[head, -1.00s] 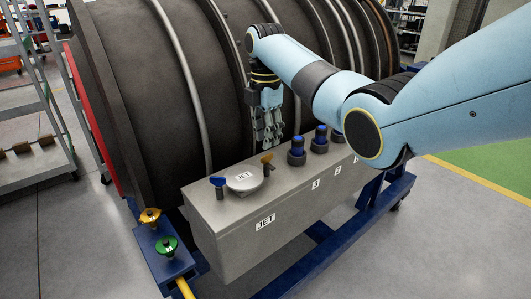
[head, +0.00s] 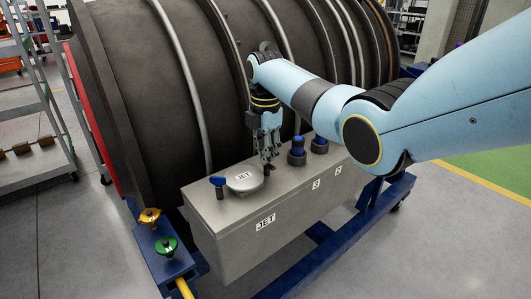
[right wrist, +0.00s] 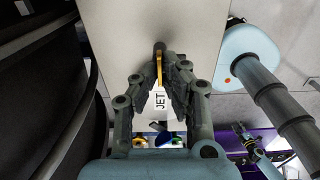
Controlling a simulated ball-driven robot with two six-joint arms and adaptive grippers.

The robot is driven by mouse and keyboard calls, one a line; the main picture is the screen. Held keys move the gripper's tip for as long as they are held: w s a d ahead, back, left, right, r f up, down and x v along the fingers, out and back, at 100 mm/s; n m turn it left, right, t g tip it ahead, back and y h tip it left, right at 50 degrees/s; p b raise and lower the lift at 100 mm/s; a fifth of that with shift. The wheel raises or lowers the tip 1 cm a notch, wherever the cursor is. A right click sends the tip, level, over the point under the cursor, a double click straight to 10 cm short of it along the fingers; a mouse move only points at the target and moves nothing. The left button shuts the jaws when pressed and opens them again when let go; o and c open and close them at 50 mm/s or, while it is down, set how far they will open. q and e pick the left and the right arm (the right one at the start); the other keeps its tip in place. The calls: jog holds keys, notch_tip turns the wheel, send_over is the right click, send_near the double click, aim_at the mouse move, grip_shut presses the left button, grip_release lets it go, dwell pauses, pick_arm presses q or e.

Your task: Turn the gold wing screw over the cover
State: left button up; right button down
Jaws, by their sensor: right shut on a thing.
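The grey round cover marked JET (head: 243,180) lies on top of the grey box, with the blue wing screw (head: 218,183) at its left edge. My right gripper (head: 268,166) is at the cover's far right edge, pointing down. In the right wrist view its fingers (right wrist: 160,85) are shut on the gold wing screw (right wrist: 159,66), whose upright wing shows between the tips. In the head view the fingers hide this screw. In the right wrist view a small dark shape at the lower right looks like my left gripper (right wrist: 240,130); its fingers are too small to read.
The grey box (head: 240,235) has blue-topped knobs (head: 297,152) right of the cover. A gold knob (head: 150,216) and a green knob (head: 167,245) stand on the blue frame at left. The dark engine casing (head: 150,100) rises close behind the gripper.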

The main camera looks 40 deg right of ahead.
dwell(0.3)
jog(key=m+p, duration=0.2)
jog(key=m, duration=0.1)
jog(key=shift+w+r+p, duration=0.1)
jog(key=shift+r+p, duration=0.1)
jog(key=shift+p, duration=0.2)
jog(key=m+p, duration=0.2)
jog(key=m, duration=0.2)
jog(key=shift+w+m, duration=0.1)
jog(key=shift+m, duration=0.2)
jog(key=m+p, duration=0.1)
jog(key=m, duration=0.4)
jog(key=shift+d+f, duration=0.1)
jog(key=shift+d, duration=0.05)
jog(key=m+p, duration=0.1)
jog(key=m, duration=0.4)
jog(key=shift+w+d, duration=0.1)
jog(key=shift+m, duration=0.3)
jog(key=c, duration=1.5)
grip_release()
jog(key=shift+f, duration=0.1)
